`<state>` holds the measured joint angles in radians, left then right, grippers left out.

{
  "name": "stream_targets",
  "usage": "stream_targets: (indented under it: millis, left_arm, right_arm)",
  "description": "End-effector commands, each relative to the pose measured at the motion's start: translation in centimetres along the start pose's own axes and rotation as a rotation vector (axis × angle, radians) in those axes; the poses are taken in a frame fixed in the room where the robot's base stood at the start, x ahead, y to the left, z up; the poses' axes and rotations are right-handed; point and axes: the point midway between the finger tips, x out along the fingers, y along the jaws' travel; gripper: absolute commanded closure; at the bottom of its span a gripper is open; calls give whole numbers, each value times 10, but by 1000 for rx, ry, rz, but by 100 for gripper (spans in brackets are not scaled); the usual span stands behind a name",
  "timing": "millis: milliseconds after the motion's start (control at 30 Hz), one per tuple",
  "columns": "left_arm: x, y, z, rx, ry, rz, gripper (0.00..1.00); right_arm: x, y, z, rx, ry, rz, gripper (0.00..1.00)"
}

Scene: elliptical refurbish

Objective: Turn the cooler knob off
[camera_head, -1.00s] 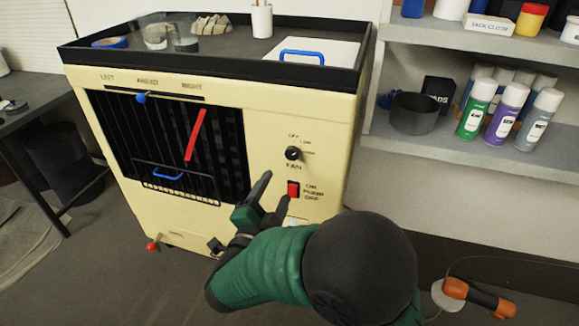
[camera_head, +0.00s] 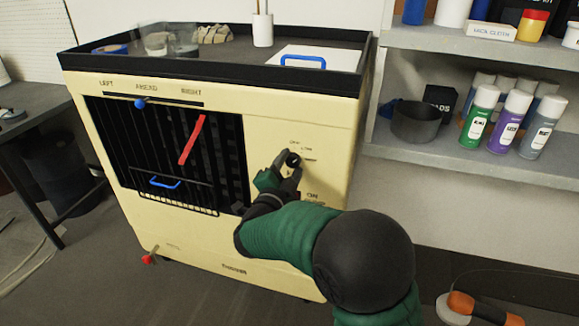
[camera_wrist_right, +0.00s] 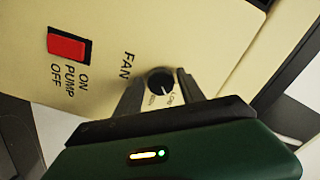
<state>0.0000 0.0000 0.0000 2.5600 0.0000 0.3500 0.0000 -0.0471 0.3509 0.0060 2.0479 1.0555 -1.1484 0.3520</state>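The cream cooler (camera_head: 235,240) stands in the middle of the head view. Its small round black fan knob (camera_head: 293,159) is on the right part of the front panel, by the OFF and LOW labels. In the right wrist view the knob (camera_wrist_right: 160,81) shows a short white pointer mark. My right gripper (camera_head: 284,165) is at the knob, its fingers apart on either side of it. In the right wrist view the open fingers (camera_wrist_right: 160,95) straddle the knob; I cannot tell whether they touch it. My left gripper is not in view.
A red pump switch (camera_wrist_right: 67,46) sits beside the knob, hidden behind my arm in the head view. The cooler's top tray (camera_head: 225,61) holds cups and a white board. A shelf (camera_head: 470,158) with spray cans stands right. An orange-handled tool (camera_head: 480,308) lies lower right.

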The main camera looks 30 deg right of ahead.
Motion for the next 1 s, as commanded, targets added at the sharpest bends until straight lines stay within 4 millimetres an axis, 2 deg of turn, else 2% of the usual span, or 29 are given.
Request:
stream_targets:
  millis: [33, 333, 667, 1000]
  left_arm:
    - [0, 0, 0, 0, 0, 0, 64]
    - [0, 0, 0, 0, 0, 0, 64]
    - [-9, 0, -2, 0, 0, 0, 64]
    - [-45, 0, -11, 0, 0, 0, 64]
  right_arm:
    - [0, 0, 0, 0, 0, 0, 62]
    - [0, 1, 0, 0, 0, 1, 100]
    - [0, -1, -1, -43, 0, 3, 100]
    - [-1, -3, -3, -262, -2, 5, 100]
